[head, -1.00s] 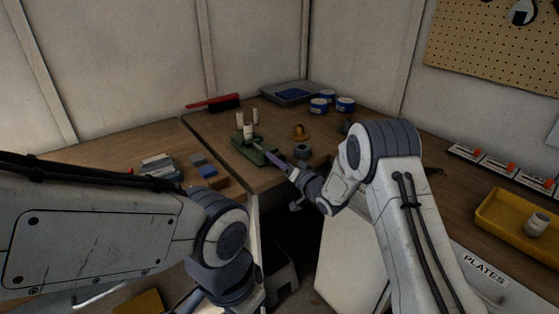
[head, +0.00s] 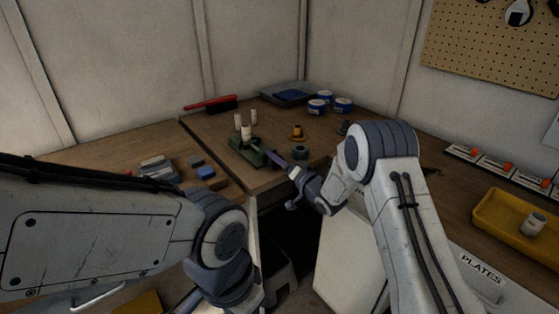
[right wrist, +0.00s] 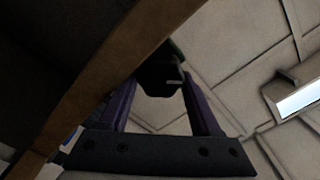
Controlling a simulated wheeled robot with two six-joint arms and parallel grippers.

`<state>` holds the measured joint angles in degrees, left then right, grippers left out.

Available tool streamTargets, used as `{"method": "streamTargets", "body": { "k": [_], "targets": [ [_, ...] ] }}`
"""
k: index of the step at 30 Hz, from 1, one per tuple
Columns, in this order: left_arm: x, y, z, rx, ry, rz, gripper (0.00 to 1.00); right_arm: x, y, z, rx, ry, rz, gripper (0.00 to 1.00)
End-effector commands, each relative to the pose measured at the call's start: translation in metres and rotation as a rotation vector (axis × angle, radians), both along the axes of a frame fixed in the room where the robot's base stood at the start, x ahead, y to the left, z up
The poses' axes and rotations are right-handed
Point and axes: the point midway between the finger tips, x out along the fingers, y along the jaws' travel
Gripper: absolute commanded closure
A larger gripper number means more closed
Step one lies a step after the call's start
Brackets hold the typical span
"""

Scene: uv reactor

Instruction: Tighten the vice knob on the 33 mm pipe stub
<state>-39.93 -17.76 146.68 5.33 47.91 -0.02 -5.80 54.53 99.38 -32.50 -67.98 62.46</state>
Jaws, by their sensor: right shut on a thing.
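The green vice (head: 247,152) stands near the bench's front edge, at the corner, in the head view. A pale pipe stub (head: 247,132) stands upright at the vice; I cannot tell how firmly it is held. Two more pale stubs (head: 253,116) stand behind it. My right gripper (head: 270,155) reaches to the vice's near right end. In the right wrist view, its purple fingers (right wrist: 163,95) are on either side of the dark vice knob (right wrist: 160,77), shut on it. My left arm is at lower left in the head view; its fingertips do not show.
A yellow-topped brass piece (head: 297,132) and a dark ring (head: 300,153) stand right of the vice. Blue-and-white tins (head: 317,106), a grey tray (head: 288,95) and a red brush (head: 211,104) are behind. Blue and grey blocks (head: 205,172) lie to the left.

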Motion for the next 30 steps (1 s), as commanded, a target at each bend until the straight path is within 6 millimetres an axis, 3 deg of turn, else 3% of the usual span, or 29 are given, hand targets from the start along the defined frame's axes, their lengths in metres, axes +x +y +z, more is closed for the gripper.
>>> {"method": "streamTargets", "body": {
  "k": [1,17,18,20,30],
  "targets": [
    [0.0,0.0001,-0.0008,0.0,0.0,0.0,0.56,-0.0057,0.0074,-0.01,-0.004,0.021,0.019,0.91],
    [0.0,0.0001,-0.001,0.0,0.0,0.0,0.56,-0.0058,0.0065,-0.011,-0.005,0.023,0.017,0.91],
    [0.0,0.0001,-0.001,0.0,0.0,0.0,0.56,-0.0058,0.0065,-0.011,-0.005,0.023,0.017,0.32],
    [0.0,0.0001,-0.001,0.0,0.0,0.0,0.56,-0.0058,0.0063,-0.0111,-0.005,0.023,0.017,0.09],
    [0.0001,0.0,-0.0012,0.0,0.0,0.0,0.56,-0.0041,0.0062,-0.007,-0.003,0.015,0.012,0.06]
  ]
}}
